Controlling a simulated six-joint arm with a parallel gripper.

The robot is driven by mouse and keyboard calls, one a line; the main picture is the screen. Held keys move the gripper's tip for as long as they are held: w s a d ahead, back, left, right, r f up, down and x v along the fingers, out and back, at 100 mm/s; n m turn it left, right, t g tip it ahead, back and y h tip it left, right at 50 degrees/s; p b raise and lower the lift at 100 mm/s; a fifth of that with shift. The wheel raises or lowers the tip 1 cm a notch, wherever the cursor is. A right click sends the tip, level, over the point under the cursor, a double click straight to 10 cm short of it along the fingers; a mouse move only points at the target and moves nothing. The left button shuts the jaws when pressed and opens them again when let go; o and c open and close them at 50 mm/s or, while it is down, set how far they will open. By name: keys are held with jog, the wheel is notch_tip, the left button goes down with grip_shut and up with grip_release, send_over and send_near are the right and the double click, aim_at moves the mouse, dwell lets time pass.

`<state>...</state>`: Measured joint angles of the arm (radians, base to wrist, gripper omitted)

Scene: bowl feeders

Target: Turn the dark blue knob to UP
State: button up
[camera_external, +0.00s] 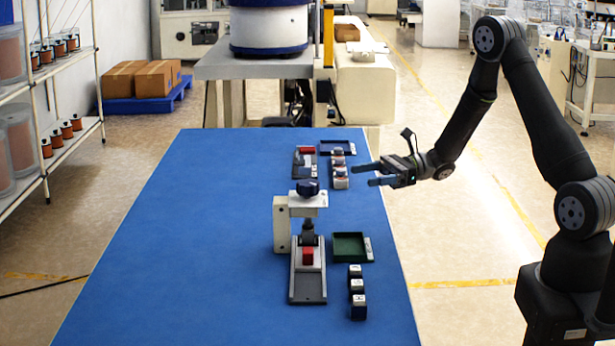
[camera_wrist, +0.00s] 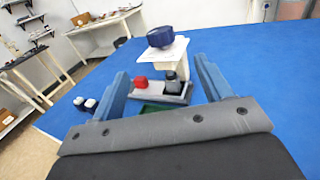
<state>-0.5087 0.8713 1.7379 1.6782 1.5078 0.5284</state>
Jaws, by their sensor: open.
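The dark blue knob (camera_external: 308,188) sits on top of a white bracket (camera_external: 282,222) near the middle of the blue table. In the wrist view the knob (camera_wrist: 161,37) shows beyond the fingertips, a little above the middle of the gap. Its pointer and any UP marking are too small to read. My gripper (camera_external: 370,175) is open and empty, pointing left, right of the knob and apart from it. Its two blue fingers (camera_wrist: 161,68) frame the bracket in the wrist view.
Below the knob, a dark plunger stands over a grey base (camera_external: 308,290) with a red block (camera_external: 308,256). A green tray (camera_external: 348,247) and several small blocks (camera_external: 357,285) lie to the right. Another station (camera_external: 305,162) with blocks and trays stands behind. The table's left side (camera_external: 170,250) is clear.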

jog(key=shift+w+d, duration=0.2)
jog(key=shift+d, duration=0.4)
